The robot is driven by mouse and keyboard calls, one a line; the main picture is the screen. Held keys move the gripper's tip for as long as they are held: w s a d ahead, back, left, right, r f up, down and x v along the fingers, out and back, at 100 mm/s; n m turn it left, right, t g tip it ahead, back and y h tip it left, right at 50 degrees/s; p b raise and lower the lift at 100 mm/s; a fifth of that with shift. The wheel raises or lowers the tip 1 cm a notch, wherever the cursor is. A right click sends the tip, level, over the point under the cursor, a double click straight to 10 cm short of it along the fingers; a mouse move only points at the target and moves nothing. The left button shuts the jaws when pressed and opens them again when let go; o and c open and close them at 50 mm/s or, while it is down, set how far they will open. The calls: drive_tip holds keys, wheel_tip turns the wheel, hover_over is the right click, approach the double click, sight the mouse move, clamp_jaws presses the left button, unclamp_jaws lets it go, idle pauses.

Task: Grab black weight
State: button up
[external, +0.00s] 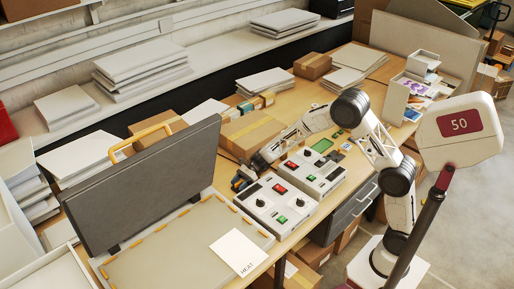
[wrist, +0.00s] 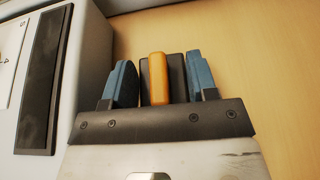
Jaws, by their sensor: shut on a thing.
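The black weight (wrist: 178,76) is a dark block with an orange bar (wrist: 158,78) along its near side in the wrist view. My gripper (wrist: 160,72) has its blue fingers on either side of the block and is shut on it. In the external view my gripper (external: 243,179) is low at the table, just left of the control boxes. The weight is small and dark there, largely hidden by the gripper.
Two grey control boxes (external: 269,204) with knobs and buttons stand right beside my gripper. A laminator with a raised grey lid (external: 145,180) is at the left. A cardboard box (external: 255,132) lies behind my gripper. Bare wooden tabletop (wrist: 260,60) shows in the wrist view.

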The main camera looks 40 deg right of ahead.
sight(239, 182)
drive_tip(key=shift+r, duration=0.2)
drive_tip(key=shift+r, duration=4.9)
